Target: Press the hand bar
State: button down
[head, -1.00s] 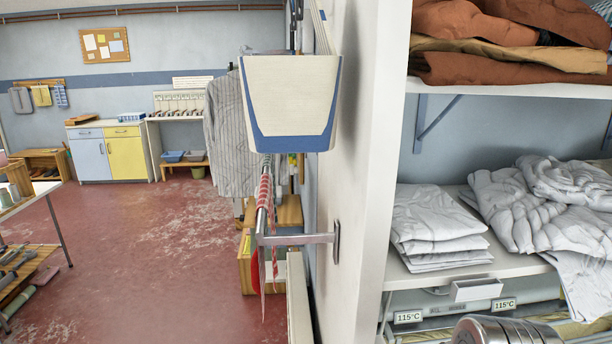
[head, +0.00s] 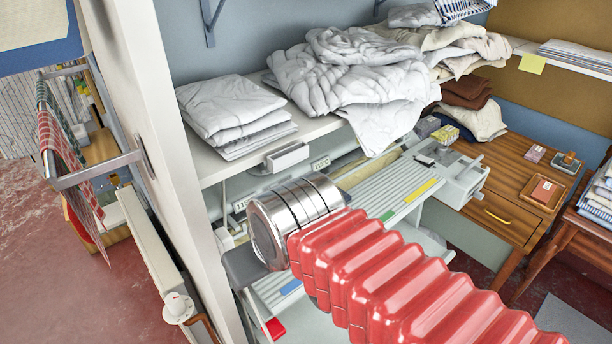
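The rotary ironer, a white machine (head: 465,180), stands under the shelf in the middle of the head view. Ribbed pale panels with a yellow strip and a blue strip run along its front. A small red piece (head: 275,328) shows at its lower left. I cannot tell which part is the hand bar; my arm covers much of the machine's front. My arm, red bellows with a silver wrist, reaches in from the lower right. A dark grey part at its end, seemingly my gripper (head: 243,268), is near the machine's left end. Its fingers cannot be made out.
A white shelf (head: 240,165) with folded and crumpled white laundry overhangs the machine. A white wall edge (head: 160,150) stands close left of my wrist. A wooden desk (head: 510,200) is at the right. Open red floor lies at the far left.

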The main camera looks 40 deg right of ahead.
aim_at(480, 158)
jog(key=k, duration=0.5)
jog(key=z, duration=1.05)
jog(key=i, duration=0.55)
